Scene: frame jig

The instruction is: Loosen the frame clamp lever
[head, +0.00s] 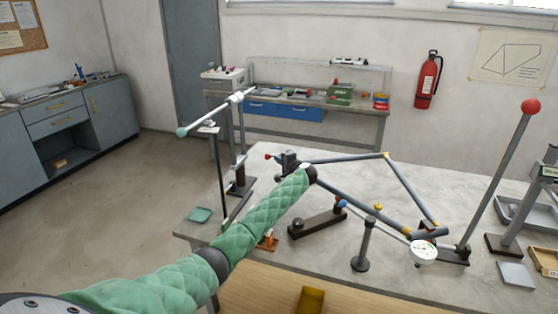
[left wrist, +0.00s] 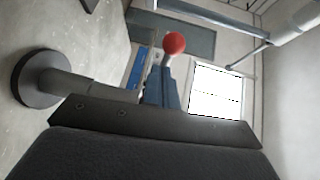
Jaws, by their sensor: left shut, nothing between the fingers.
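My left arm reaches in from the lower left in the head view, and its gripper (head: 288,160) is a small dark shape by the far end of the frame, partly hidden by the arm. In the left wrist view the gripper (left wrist: 161,82) is shut and empty. A red ball knob (left wrist: 174,43) on a short grey stem shows just beyond the fingertips; I cannot tell whether they touch. A small red knob (head: 267,156) shows left of the gripper in the head view. The grey tube frame (head: 345,158) with yellowish joints lies over the table. My right gripper is not in view.
A tall lever with a large red ball (head: 530,106) stands at the table's right. A round-footed post (head: 364,245), a dial gauge (head: 424,250) and a dark bar (head: 317,223) stand nearer. A stand with a white-and-green rod (head: 215,113) is at the left.

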